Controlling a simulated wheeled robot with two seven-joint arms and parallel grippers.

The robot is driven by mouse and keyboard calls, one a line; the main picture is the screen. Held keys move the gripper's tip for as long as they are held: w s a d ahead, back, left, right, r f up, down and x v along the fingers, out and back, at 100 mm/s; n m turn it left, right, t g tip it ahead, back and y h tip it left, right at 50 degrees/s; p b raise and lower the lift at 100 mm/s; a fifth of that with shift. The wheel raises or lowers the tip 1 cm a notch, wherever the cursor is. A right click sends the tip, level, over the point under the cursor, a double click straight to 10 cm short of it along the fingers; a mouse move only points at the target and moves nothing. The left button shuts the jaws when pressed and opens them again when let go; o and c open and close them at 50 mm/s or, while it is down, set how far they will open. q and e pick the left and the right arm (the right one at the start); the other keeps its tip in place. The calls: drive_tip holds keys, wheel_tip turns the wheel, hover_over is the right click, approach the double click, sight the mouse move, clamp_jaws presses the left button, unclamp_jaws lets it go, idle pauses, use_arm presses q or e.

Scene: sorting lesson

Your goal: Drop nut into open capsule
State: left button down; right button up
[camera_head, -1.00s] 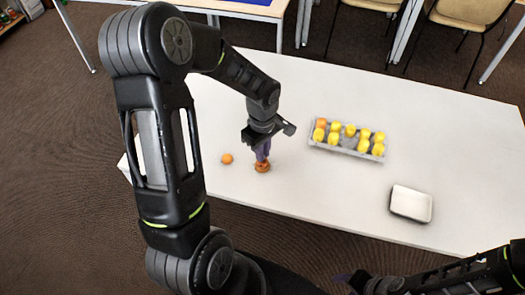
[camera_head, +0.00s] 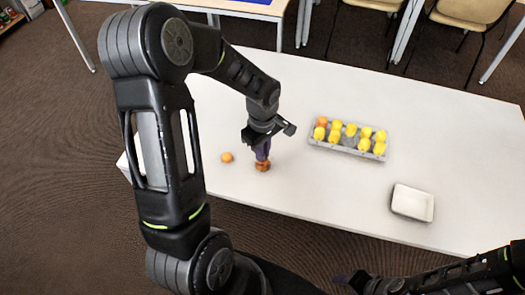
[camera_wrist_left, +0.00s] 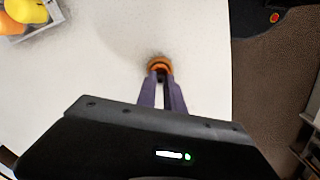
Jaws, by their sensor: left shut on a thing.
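An open orange capsule half (camera_head: 262,167) stands near the table's front edge. It also shows as an orange ring in the left wrist view (camera_wrist_left: 159,63). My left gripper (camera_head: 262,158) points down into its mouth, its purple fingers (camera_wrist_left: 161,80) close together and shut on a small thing. That thing, which I take for the nut, is hidden by the fingertips and the rim. Another orange piece (camera_head: 227,158) lies on the table to the left, apart from the gripper. My right gripper (camera_head: 345,279) is at the bottom edge, mostly cut off; its opening cannot be made out.
A grey carton (camera_head: 348,150) with several yellow pieces and an orange one lies right of my left gripper. A white tray (camera_head: 412,214) lies near the front right edge. The white table (camera_head: 310,200) is clear between the capsule half and that tray.

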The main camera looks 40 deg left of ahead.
use_arm(q)
drive_tip(key=c, duration=1.4)
unclamp_jaws()
drive_tip(key=shift+r, duration=0.15)
drive_tip(key=shift+r+p, duration=1.8)
drive_tip(key=shift+r, duration=1.1)
